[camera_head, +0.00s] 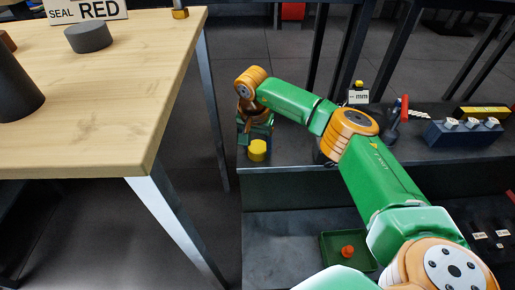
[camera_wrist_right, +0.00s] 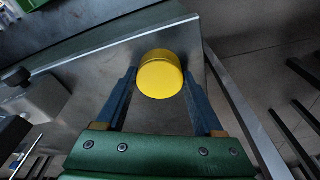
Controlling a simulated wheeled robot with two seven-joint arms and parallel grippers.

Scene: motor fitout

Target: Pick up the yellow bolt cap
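The yellow bolt cap (camera_head: 257,150) is a short round cylinder near the left end of the dark bench at centre. In the right wrist view the cap (camera_wrist_right: 160,76) shows its top face, between the tips of my two blue fingers. My right gripper (camera_head: 256,142) points down over the cap, its fingers mostly hidden in the head view. In the wrist view my right gripper (camera_wrist_right: 159,80) looks open, with a finger on each side of the cap and thin gaps beside it. My left gripper is not in view.
A wooden table (camera_head: 120,130) stands at left, bearing a dark grey disc (camera_head: 88,38) and a RED sign (camera_head: 88,10). The bench also holds a blue block (camera_head: 463,133) and a red-handled tool (camera_head: 397,118). A green tray (camera_head: 330,262) with an orange piece sits lower down.

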